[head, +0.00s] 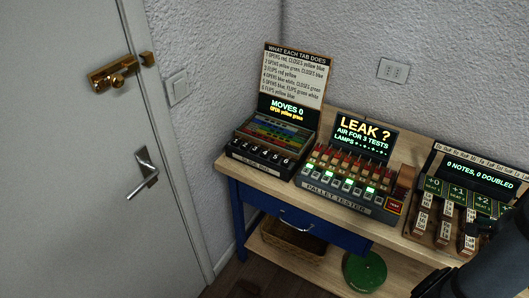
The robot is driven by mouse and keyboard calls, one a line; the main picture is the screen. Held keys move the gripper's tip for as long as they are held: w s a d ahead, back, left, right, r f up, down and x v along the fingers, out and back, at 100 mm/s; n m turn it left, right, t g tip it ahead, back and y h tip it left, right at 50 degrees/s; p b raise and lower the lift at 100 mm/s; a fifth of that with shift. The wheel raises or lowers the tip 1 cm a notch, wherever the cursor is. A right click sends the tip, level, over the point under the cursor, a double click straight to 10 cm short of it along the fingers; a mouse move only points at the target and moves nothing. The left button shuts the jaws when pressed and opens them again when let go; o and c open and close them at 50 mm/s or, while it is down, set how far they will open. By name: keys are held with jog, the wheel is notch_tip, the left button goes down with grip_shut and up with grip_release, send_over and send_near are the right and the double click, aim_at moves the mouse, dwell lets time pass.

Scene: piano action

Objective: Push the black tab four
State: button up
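A device with a row of numbered black tabs stands at the left end of the wooden bench in the head view. The black tab four (265,154) is in that row, between tabs three and five. Behind the tabs lie coloured strips (275,133). A small screen (285,109) reads "MOVES 0" and "OPEN yellow green". A card (295,74) above it lists what each tab does; its line for four names blue, white and green. My arm, dark and partly cut off, is at the lower right, far from the tabs. Whether its gripper is open or shut is not clear.
A pallet tester (340,192) with a "LEAK ?" screen stands just right of the tab device. Another device (470,200) with labelled keys is further right, beside my arm. The wooden bench (232,168) has a narrow bare front edge. A door (90,180) is at left.

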grip_shut()
dwell(1.3)
dwell(1.2)
